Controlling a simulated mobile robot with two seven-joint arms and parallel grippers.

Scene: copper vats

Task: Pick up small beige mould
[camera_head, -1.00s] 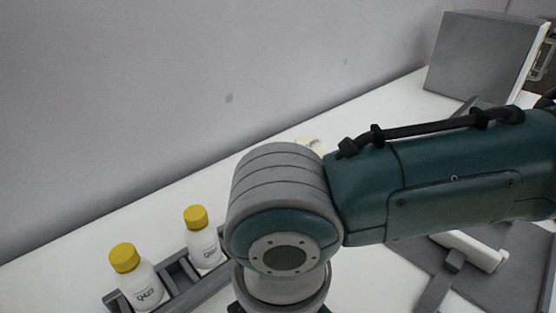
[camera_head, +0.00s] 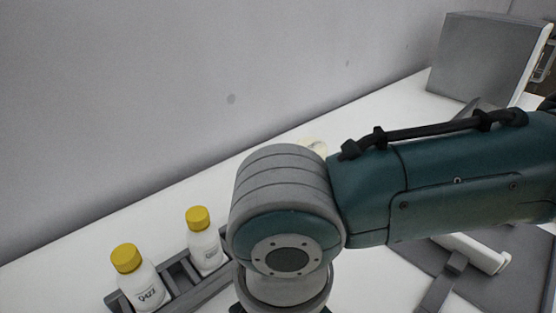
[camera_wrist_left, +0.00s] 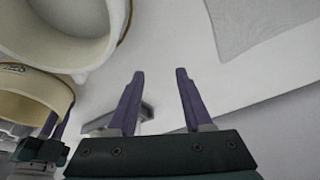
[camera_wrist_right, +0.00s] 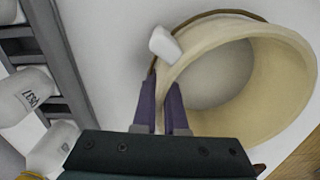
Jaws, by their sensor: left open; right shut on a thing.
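The small beige mould (camera_wrist_right: 285,85), a round open ring, fills the upper right of the right wrist view. My right gripper (camera_wrist_right: 161,90) is shut on its near left wall, one finger on each side. The left wrist view also shows this mould (camera_wrist_left: 28,106) at the left edge, with the right gripper (camera_wrist_left: 50,124) at its rim. My left gripper (camera_wrist_left: 160,85) is open and empty, to the right of the mould. In the head view my arm hides both grippers; a pale beige piece (camera_head: 314,147) shows behind it, and I cannot tell which mould it is.
A larger cream mould (camera_wrist_left: 75,53) is at the upper left of the left wrist view. White bottles with yellow caps (camera_head: 138,275) stand in a grey rack (camera_head: 180,282). A grey box (camera_head: 485,58) is at the back right, before a grey wall.

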